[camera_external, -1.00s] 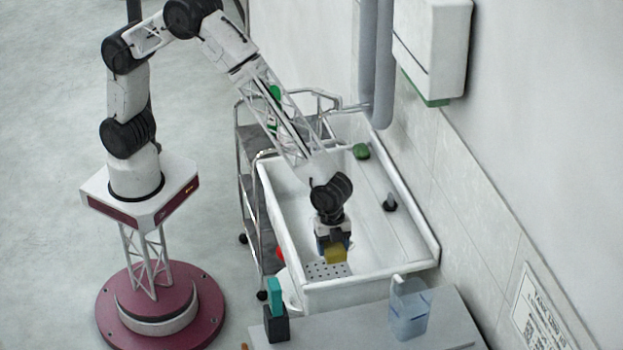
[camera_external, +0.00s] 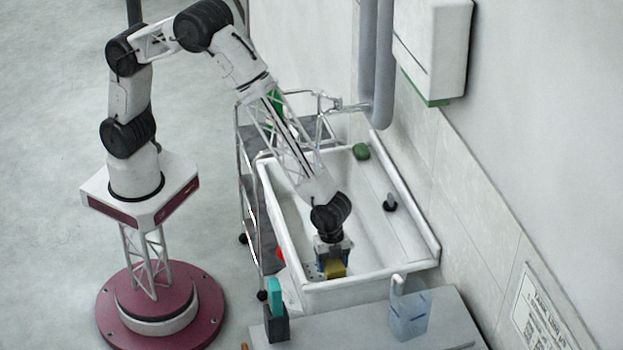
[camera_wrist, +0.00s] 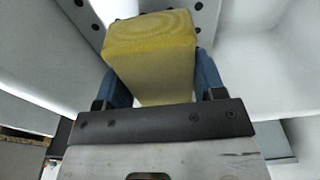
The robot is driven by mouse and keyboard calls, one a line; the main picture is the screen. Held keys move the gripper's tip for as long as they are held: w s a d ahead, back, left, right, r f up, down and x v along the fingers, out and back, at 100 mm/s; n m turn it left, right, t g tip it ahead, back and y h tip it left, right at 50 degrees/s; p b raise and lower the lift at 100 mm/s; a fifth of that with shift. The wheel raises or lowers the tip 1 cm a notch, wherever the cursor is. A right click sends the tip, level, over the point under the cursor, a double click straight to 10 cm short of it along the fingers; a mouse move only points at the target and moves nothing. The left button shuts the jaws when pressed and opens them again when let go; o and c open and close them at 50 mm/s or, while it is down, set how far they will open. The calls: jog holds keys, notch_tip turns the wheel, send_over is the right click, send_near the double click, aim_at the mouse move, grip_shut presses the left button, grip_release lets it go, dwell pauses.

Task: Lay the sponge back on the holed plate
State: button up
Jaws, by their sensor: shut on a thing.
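The yellow sponge (camera_external: 335,268) is between the fingers of my gripper (camera_external: 333,266), at the near end of the white sink. In the wrist view the sponge (camera_wrist: 150,55) fills the gap between the two blue fingers of my gripper (camera_wrist: 158,75), which is shut on it. The holed plate (camera_external: 311,270) is mostly hidden behind the gripper and sponge in the external view. In the wrist view some of the plate (camera_wrist: 85,17) with its dark holes shows beyond the sponge. I cannot tell whether the sponge touches the plate.
The sink's near rim (camera_external: 370,279) and side walls surround the gripper. A grey counter (camera_external: 350,330) in front bears a clear jug (camera_external: 408,312) and a teal-handled item in a dark block (camera_external: 276,310). A green object (camera_external: 361,151) and a grey-black plug-like piece (camera_external: 390,202) lie farther back.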

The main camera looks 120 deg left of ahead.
jog(key=shift+f, duration=1.15)
jog(key=shift+f, duration=0.15)
jog(key=o, duration=0.9)
jog(key=shift+c, duration=0.2)
jog(key=r, duration=0.7)
jog(key=s+a+r, duration=0.1)
jog(key=r, duration=0.3)
jog(key=shift+r, duration=0.6)
